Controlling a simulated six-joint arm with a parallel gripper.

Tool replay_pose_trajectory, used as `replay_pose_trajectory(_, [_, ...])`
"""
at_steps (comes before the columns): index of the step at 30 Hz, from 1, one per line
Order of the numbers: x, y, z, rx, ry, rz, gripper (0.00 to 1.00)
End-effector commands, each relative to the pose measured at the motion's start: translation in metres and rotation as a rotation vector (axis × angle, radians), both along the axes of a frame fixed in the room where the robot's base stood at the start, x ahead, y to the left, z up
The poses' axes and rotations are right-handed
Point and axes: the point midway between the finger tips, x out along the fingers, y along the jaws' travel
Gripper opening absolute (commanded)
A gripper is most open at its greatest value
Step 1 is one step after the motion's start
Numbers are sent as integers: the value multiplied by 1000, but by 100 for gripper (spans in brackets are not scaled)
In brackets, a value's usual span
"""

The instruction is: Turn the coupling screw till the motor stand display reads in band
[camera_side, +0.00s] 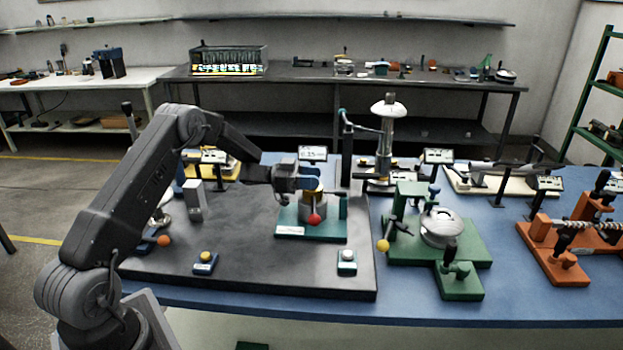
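A motor stand with a teal base (290,232) sits on the dark mat. It carries a grey cylinder (313,206), a yellow part on top and a red ball (314,219) at the front. A small display (312,154) stands just behind it. Its digits are too small to read surely. My gripper (302,184) reaches in from the left at the height of the blue and yellow top parts, very close to them. Whether the fingers touch or grip anything cannot be told. The coupling screw cannot be made out and may be hidden by my gripper.
The dark mat (240,271) has free room in front of the stand, between two small button boxes (205,262) (347,262). A green fixture (462,281) stands close on the right, an orange one (560,262) farther right. A tall post (387,140) rises behind.

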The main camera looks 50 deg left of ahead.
Motion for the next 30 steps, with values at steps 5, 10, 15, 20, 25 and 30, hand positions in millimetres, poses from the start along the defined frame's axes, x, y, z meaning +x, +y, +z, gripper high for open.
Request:
replay_pose_trajectory(5, [0, 0, -1, 1, 2, 0, 53])
replay_pose_trajectory(10, [-1, 0, -1, 1, 3, 0, 53])
replay_pose_trajectory(15, [-10, 11, -1, 1, 4, 3, 53])
replay_pose_trajectory(20, [-29, 31, -1, 1, 4, 4, 53])
replay_pose_trajectory(25, [-45, 47, -1, 1, 3, 3, 53])
replay_pose_trajectory(30, [-52, 54, -1, 1, 1, 0, 53])
